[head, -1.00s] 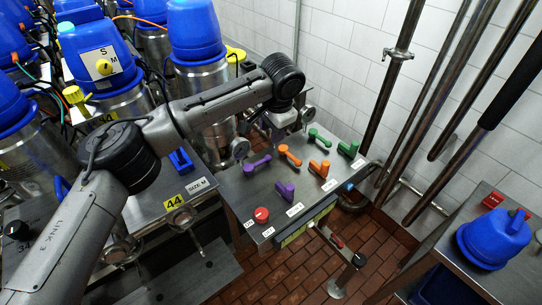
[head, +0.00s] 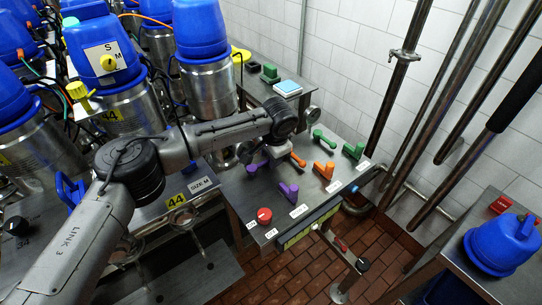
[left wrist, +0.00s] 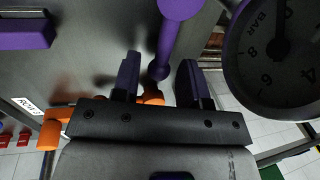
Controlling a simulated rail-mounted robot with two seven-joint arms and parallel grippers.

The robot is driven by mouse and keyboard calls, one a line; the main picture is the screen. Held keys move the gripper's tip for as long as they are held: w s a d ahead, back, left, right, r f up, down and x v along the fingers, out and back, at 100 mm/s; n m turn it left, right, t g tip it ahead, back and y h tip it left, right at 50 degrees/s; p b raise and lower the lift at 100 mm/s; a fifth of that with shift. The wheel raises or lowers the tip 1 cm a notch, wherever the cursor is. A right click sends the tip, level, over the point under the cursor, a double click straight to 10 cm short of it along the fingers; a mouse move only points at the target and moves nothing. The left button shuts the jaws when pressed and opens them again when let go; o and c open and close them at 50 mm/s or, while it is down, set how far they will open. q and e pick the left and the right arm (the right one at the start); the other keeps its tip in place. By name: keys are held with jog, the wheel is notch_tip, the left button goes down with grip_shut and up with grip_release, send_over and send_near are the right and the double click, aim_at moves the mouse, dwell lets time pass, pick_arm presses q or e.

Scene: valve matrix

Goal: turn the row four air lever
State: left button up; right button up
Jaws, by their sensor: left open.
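The rear purple lever (left wrist: 168,45) reaches down between my left gripper's two fingers in the left wrist view. My left gripper (left wrist: 158,80) is open around the lever's ball end, and I see no grip on it. In the head view my wrist partly hides this lever. The front purple lever (head: 288,192) stands clear. The rear orange lever (head: 298,160) is just beside my gripper, and the front orange lever (head: 324,170) is free. A label (left wrist: 27,107) seems to read "ROW 3". Which lever is row four's air lever I cannot tell.
A pressure gauge (left wrist: 275,50) is close to my right finger in the left wrist view. Steel pipes (head: 402,80) run up the tiled wall.

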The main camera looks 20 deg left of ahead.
pick_arm(q)
grip_shut()
dwell(0.3)
